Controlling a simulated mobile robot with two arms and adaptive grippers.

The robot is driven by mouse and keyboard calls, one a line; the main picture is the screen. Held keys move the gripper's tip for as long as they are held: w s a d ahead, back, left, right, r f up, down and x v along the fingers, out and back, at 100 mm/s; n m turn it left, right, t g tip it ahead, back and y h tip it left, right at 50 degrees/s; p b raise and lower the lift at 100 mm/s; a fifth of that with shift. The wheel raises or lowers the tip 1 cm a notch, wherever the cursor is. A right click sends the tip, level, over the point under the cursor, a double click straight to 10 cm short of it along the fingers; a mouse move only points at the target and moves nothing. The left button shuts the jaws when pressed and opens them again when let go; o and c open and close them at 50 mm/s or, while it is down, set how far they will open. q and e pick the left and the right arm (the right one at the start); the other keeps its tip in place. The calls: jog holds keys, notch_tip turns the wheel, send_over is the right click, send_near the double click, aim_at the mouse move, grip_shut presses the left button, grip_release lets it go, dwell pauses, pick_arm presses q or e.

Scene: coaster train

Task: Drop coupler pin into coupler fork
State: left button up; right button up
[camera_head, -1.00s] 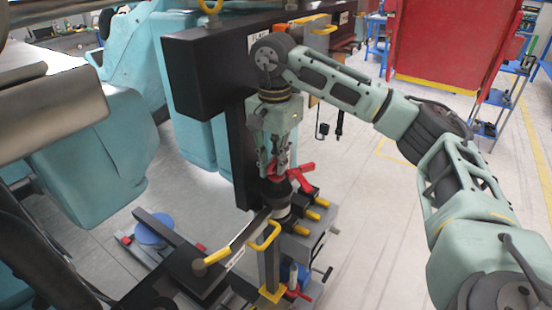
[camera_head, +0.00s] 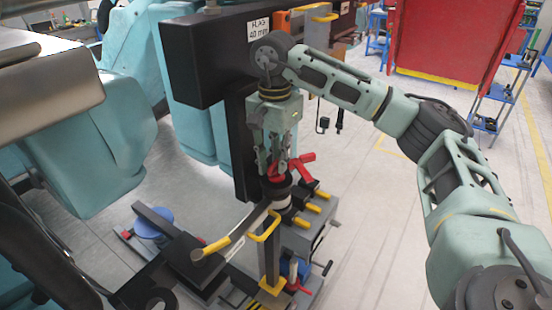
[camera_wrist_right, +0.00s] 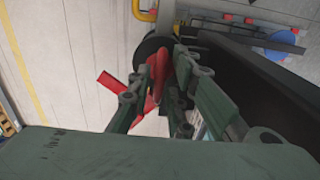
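My right gripper (camera_head: 274,168) points down at the middle of the head view, with its fingers closed around a red piece (camera_head: 306,159), which looks like the handle of the coupler pin. The red piece shows between and beside the fingers in the right wrist view (camera_wrist_right: 108,81). Just below the fingertips is a round black part (camera_head: 278,189), possibly the top of the coupler fork, above a pale ring. The fingers and red piece hide the pin's lower end, so I cannot tell whether it is inside the fork. My left gripper is not in view.
A black block labelled "FLAG 40 mm" (camera_head: 212,60) stands close behind the right gripper. A grey stand (camera_head: 304,238) with yellow-tipped rods is below it. Floor at the right is clear up to a red cart (camera_head: 450,40).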

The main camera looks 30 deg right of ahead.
jog(key=o, duration=0.3)
notch_tip(320, 180, up, 12)
dwell(0.7)
jog(key=shift+f, duration=0.1)
dwell(0.5)
